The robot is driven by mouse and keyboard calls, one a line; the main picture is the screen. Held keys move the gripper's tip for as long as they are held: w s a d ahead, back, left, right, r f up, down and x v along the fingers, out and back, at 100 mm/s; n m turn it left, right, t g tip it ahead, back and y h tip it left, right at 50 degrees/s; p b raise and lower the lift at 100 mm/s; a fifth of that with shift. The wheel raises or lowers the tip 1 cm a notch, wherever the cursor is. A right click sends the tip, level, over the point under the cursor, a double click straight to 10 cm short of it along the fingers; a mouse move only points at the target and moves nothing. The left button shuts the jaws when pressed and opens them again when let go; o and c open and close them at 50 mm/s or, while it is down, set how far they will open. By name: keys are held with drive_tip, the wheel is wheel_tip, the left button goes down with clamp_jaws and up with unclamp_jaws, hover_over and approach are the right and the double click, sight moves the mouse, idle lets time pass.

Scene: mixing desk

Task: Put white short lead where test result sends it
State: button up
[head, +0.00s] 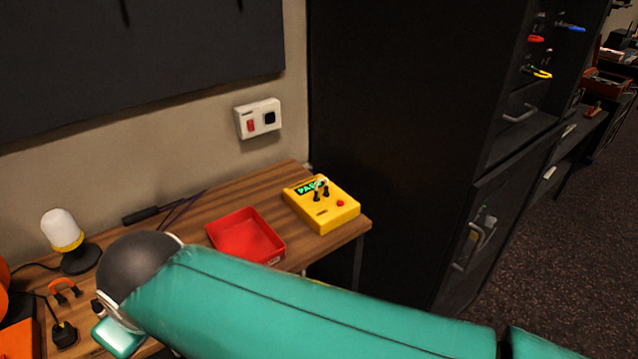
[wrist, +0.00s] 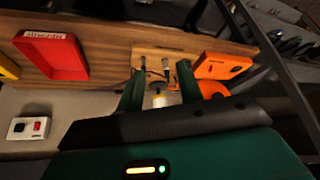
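The yellow tester (head: 335,215) stands at the desk's right end. Its green display (head: 305,188) shows letters beginning "PA". A small white lead (head: 320,183) appears to arch over the tester's two black posts or plugs, partly covering the display. A red tray (head: 240,236) lies left of the tester; its label in the wrist view (wrist: 48,36) seems to read "REPAIR". My gripper (wrist: 160,88) is open, its two green fingers apart with nothing held. It is over the left part of the desk, away from the tester. In the head view my arm hides most of it.
A white-and-yellow lamp (head: 63,232) stands at the back left. An orange-handled item (head: 64,288) and a black plug-like item (head: 64,334) lie in front of it. An orange object (wrist: 222,66) is beside my fingers. A tall black cabinet (head: 400,130) stands right of the desk.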

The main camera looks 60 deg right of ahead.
drive_tip(key=shift+w+d, duration=0.1)
drive_tip(key=shift+w, duration=0.1)
drive_tip(key=o, duration=0.5)
drive_tip(key=shift+w+d, duration=0.1)
drive_tip(key=shift+w, duration=0.15)
drive_tip(key=shift+o, duration=1.1)
drive_tip(key=w+d+r+m, duration=0.2)
drive_tip(key=w+d+m, duration=0.1)
drive_tip(key=d, duration=0.2)
drive_tip(key=shift+w+g, duration=0.4)
drive_tip(key=w+d+r+m, duration=0.1)
drive_tip(key=w+d+m, duration=0.3)
drive_tip(key=d, duration=0.4)
drive_tip(key=m+g, duration=0.5)
drive_tip(key=m, duration=1.1)
hover_over(321, 182)
drive_tip(key=f, duration=1)
drive_tip(key=shift+w+d, duration=0.2)
drive_tip(key=shift+w, duration=0.1)
drive_tip(key=shift+s+d+f, duration=0.1)
drive_tip(key=shift+s+d, duration=0.1)
drive_tip(key=shift+d, duration=0.05)
drive_tip(key=shift+f, duration=4.5)
